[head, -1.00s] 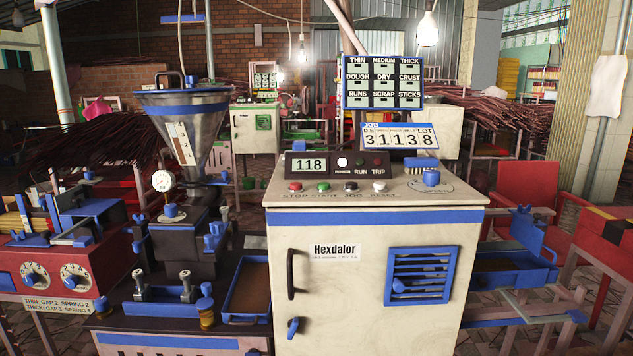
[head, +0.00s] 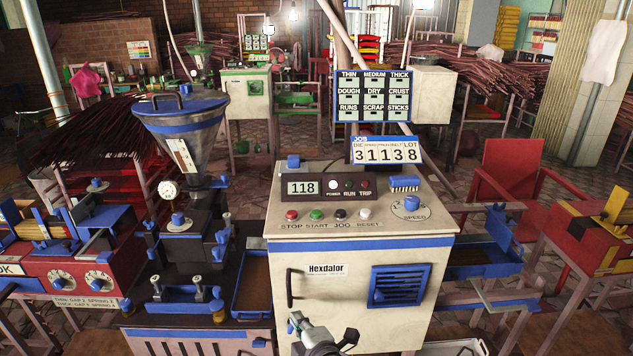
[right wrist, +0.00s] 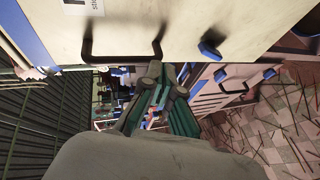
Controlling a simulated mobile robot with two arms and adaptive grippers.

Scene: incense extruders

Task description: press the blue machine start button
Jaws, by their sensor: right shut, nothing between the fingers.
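The blue-trimmed cream machine (head: 350,250), labelled Hexdalor, stands upright in the middle of the head view. On its sloped top, the green start button (head: 316,215) sits above the word START, between the red stop button (head: 291,215) and the dark jog button (head: 340,214). My right gripper (head: 318,335) is low in front of the cabinet door, well below the buttons. In the right wrist view, the right gripper (right wrist: 163,82) is shut and empty near the door's black handle (right wrist: 122,52). The buttons do not show there. My left gripper is out of view.
A display (head: 303,188) reads 118 behind the buttons; a blue speed knob (head: 411,203) is at their right. A hopper machine (head: 183,125) stands close at the left. A blue latch (right wrist: 210,45) sticks out from the door. A red chair (head: 510,165) stands at the right.

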